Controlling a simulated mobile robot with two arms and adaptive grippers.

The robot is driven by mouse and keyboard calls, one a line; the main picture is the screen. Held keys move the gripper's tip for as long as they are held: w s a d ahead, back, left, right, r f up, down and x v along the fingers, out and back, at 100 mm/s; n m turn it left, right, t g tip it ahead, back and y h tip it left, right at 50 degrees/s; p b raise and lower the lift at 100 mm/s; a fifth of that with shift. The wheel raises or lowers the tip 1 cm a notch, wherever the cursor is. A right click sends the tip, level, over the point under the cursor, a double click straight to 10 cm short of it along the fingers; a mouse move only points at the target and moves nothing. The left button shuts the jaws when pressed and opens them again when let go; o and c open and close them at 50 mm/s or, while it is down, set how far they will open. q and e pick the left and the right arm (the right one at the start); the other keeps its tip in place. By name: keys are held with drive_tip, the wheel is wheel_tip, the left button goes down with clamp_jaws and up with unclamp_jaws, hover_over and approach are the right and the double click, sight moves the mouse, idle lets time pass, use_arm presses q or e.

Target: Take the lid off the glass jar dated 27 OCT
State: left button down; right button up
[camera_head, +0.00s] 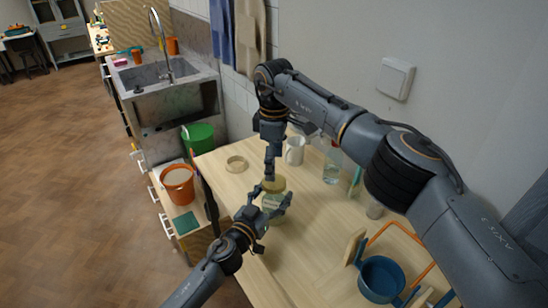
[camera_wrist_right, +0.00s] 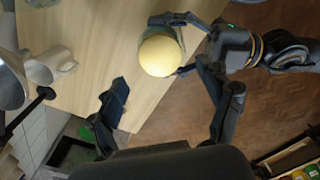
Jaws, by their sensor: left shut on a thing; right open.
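A glass jar (camera_head: 273,203) with a pale yellowish lid (camera_head: 274,185) stands on the wooden table; no date can be read on it. My left gripper (camera_head: 276,207) is shut around the jar's body from the near side. My right gripper (camera_head: 270,178) is above the jar, pointing down, and its fingers are open. In the right wrist view the round lid (camera_wrist_right: 161,55) is on the jar, ahead of and between the spread right fingers (camera_wrist_right: 162,76), apparently not gripped by them. The left fingers (camera_wrist_right: 180,45) show around the jar there.
A pale round ring or dish (camera_head: 237,163) lies left of the jar. A white mug (camera_head: 295,151) and another glass vessel (camera_head: 331,171) stand behind it. A blue pot (camera_head: 381,279) is at the right front. An orange bucket (camera_head: 178,184) stands off the table's left side.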

drive_tip(key=shift+f, duration=2.7)
